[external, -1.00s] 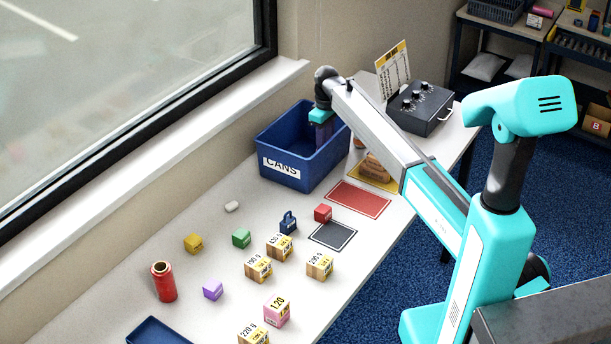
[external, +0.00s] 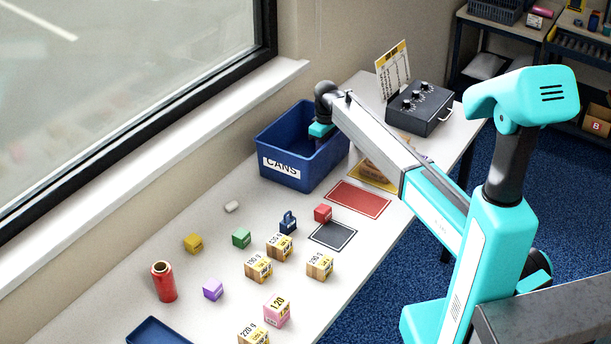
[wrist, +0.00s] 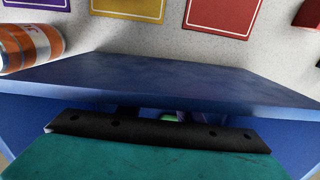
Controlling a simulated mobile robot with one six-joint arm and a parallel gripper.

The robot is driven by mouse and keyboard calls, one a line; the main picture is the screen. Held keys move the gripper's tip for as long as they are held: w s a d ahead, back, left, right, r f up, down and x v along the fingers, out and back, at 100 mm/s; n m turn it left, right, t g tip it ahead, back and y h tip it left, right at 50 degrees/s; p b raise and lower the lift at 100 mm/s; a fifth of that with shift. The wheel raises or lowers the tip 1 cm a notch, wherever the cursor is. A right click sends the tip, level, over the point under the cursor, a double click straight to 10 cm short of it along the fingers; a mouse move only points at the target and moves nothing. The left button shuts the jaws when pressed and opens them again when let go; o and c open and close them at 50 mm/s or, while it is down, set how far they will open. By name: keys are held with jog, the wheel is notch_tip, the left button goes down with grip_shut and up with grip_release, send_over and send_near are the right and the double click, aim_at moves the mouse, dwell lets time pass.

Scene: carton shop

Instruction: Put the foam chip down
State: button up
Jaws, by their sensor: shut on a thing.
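My gripper (external: 320,131) reaches down inside the blue bin marked CANS (external: 304,180), with its fingers below the rim and hidden there. In the wrist view my gripper's dark jaw (wrist: 160,132) lies close behind the bin's blue wall (wrist: 160,83). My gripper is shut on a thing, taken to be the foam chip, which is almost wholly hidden. Only a small pale green patch (wrist: 169,118) shows beyond the jaw; I cannot tell whether it is the chip or something in the bin.
A black control box (external: 421,108) is at the back.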

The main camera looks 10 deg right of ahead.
jog(key=shift+f, duration=0.15)
jog(key=o, duration=1)
notch_tip(320, 180, up, 12)
jog(key=b, duration=0.3)
jog(key=shift+r+b, duration=0.2)
jog(key=shift+b, duration=0.1)
dwell(0.6)
